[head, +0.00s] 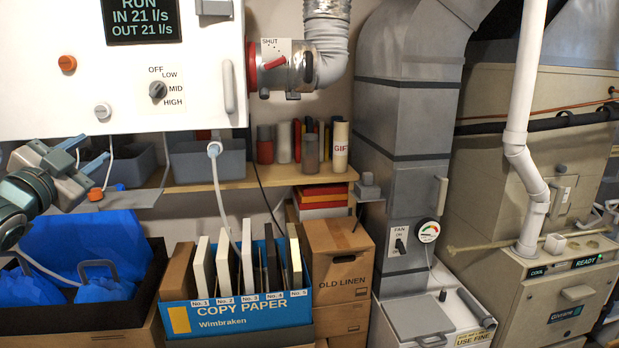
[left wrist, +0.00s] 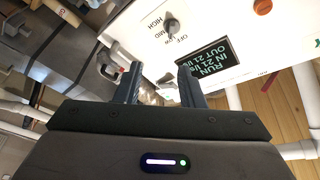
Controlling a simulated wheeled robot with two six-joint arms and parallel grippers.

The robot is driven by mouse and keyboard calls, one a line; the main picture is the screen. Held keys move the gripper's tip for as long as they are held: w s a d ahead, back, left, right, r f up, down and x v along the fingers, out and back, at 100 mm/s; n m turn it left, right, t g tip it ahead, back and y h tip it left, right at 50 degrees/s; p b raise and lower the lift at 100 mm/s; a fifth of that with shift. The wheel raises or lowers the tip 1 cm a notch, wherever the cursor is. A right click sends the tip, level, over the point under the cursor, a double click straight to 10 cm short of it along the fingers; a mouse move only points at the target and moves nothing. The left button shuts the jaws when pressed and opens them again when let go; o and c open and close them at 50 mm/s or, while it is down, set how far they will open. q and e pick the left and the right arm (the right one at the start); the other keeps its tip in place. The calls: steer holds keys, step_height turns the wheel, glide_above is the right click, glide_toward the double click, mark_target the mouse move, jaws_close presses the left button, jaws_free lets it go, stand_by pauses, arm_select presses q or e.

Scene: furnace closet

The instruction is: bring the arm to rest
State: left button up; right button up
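My left gripper (head: 95,151) is at the left of the head view, in front of the lower left edge of the white control unit (head: 205,75). Its two fingers stand apart with nothing between them. In the left wrist view the same gripper (left wrist: 159,78) shows a clear gap between its fingers, with the white unit's panel beyond them. The unit's display (head: 142,19) reads RUN, IN 21 l/s, OUT 21 l/s. Its selector knob (head: 157,90) sits by the marks OFF, LOW, MID and HIGH. My right gripper is in neither view.
A wooden shelf (head: 250,181) with grey bins runs below the unit. A black crate with blue cloth (head: 90,245), a blue copy paper box (head: 240,316) and an old linen carton (head: 338,255) stand lower down. A grey duct (head: 405,130) and furnace fill the right.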

arm_select(q)
steer(key=s+d+f+n+g, duration=0.1)
steer(key=s+d+f+g, duration=0.15)
steer(key=f, duration=0.85)
steer(key=s+d+f+n+g+y, duration=0.1)
steer(key=d+f+n+g, duration=0.15)
steer(key=f, duration=0.95)
steer(key=s+d+f+g, duration=0.1)
steer(key=d+f+g, duration=0.15)
steer(key=f, duration=0.85)
steer(key=s+d+f+n+g, duration=0.2)
steer(key=s+d+f+g, duration=0.1)
steer(key=s+f, duration=0.5)
steer(key=s+d+f+n+g, duration=0.1)
steer(key=s+d+f+g, duration=0.15)
steer(key=s+f, duration=0.6)
steer(key=s+d+f+n+g, duration=0.25)
steer(key=s+f, duration=0.25)
steer(key=s, duration=0.7)
steer(key=a+f+g+b, duration=0.2)
steer(key=a+f, duration=0.1)
steer(key=f, duration=2.8)
steer(key=s+a+f+g+b, duration=0.1)
steer(key=s+f, duration=1.7)
steer(key=f, duration=0.3)
steer(key=shift+s+a+f+y, duration=0.25)
steer(key=shift+f+y, duration=0.05)
steer(key=shift+f, duration=0.1)
